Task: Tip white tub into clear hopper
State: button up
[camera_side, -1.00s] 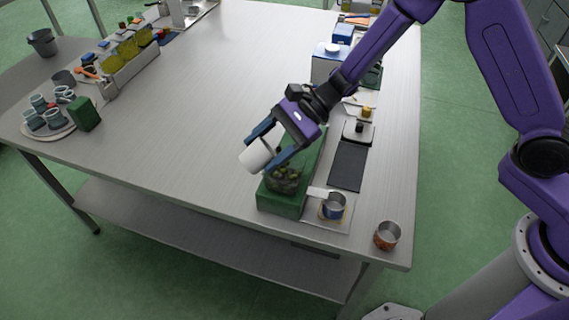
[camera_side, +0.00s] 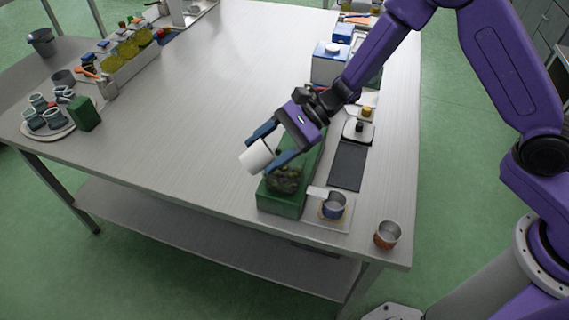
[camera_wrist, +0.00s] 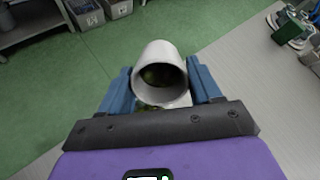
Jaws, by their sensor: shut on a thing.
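My gripper (camera_side: 268,147) is shut on the white tub (camera_side: 256,157) and holds it tilted on its side above the clear hopper (camera_side: 284,180). The hopper sits on a green base (camera_side: 283,204) near the table's front edge, with dark olive-coloured pieces showing in it. In the wrist view, the tub (camera_wrist: 160,58) is between the blue fingers of my gripper (camera_wrist: 160,88), its open mouth towards the camera. Something dark green shows inside it. Part of the hopper is hidden behind my fingers.
A scale-like plate with a small metal cup (camera_side: 334,206) stands right of the green base. An orange-brown cup (camera_side: 387,234) is at the front right corner. A dark mat (camera_side: 348,165) lies behind. The table's middle left is clear.

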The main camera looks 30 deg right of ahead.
jog(key=shift+d+r+y, duration=0.1)
jog(key=shift+d+y, duration=0.1)
jog(key=shift+y, duration=0.8)
dwell(0.8)
jog(key=shift+d+f+y, duration=0.7)
jog(key=shift+d+y, duration=0.05)
jog(key=shift+y, duration=0.05)
dwell(0.8)
jog(key=shift+d+r+y+p, duration=0.2)
jog(key=shift+r+y+p, duration=0.55)
jog(key=shift+r+y, duration=0.3)
dwell(1.0)
